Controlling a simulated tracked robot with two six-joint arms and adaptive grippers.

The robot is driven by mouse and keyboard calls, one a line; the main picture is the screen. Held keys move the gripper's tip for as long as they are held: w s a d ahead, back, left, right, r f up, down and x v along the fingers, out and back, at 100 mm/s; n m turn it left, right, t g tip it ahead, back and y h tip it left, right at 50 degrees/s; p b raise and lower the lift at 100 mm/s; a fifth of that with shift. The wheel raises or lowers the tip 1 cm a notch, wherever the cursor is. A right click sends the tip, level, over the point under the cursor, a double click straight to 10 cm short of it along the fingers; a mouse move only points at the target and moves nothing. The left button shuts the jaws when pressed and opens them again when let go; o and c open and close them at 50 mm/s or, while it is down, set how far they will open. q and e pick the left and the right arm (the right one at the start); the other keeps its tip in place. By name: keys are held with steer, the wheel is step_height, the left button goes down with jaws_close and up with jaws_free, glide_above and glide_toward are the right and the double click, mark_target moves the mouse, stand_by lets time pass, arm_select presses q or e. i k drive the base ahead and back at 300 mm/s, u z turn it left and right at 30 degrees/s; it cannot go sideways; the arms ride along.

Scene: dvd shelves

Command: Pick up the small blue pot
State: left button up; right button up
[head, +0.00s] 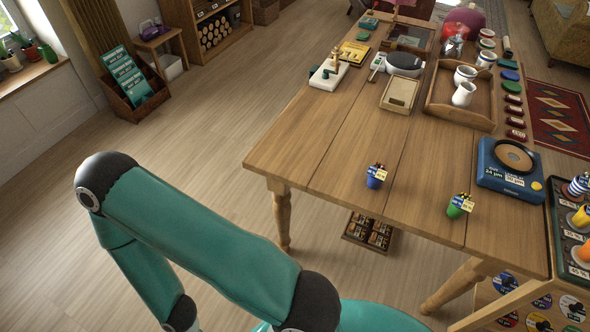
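A small blue pot (374,177) with yellow-and-white tags stands on the wooden table (335,150), near its front edge. A similar small green pot (457,206) with tags stands to its right, also near the front edge. A teal arm of mine crosses the lower left of the head view, well apart from the blue pot. Neither of my grippers shows in the view. Nothing is seen touching or holding the blue pot.
A blue scale-like device (508,165) sits at the table's right. A wooden tray (437,110) with white jugs stands farther back. A crate (369,232) is below the table. The tabletop around the blue pot is clear. Open floor (200,150) lies left.

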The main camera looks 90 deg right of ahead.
mark_target(377, 175)
steer(key=u, duration=0.25)
steer(key=i, duration=0.3)
steer(key=z, duration=2.9)
